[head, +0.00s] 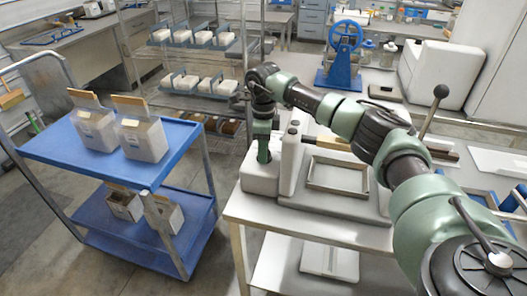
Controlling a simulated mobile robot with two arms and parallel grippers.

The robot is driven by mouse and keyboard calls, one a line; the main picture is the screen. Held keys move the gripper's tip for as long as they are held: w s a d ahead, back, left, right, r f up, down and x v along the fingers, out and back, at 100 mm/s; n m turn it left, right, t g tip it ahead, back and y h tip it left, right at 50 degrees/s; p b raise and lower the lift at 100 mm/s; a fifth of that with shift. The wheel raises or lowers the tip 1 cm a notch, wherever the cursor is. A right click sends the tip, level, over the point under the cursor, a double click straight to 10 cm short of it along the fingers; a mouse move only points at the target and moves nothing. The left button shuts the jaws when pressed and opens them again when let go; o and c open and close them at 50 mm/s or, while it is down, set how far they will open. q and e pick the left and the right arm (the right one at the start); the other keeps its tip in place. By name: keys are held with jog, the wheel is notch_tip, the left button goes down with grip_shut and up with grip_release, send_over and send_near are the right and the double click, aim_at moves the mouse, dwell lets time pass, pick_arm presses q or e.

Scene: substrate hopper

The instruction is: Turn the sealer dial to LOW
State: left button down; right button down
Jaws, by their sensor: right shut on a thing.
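The sealer (332,206) is a white machine on the bench, with a flat framed tray and a box-shaped housing (258,182) at its left end. My right arm reaches across from the right, over the sealer. My right gripper (264,157) points down onto the top of that housing and is shut on the dial there. The dial is hidden by the fingers, so its setting and the LOW mark cannot be read. My left gripper is not in view.
A wire rack (197,60) with white tubs is behind. A blue wheeled device (343,60) stands on the bench's far part. A black-knobbed lever (433,110) rises right of the arm.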

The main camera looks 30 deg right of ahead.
jog(key=shift+r, duration=0.15)
dwell(0.4)
jog(key=c, duration=0.9)
grip_release()
notch_tip(320, 180, up, 8)
jog(key=shift+f+b, duration=0.15)
jog(key=shift+b, duration=0.8)
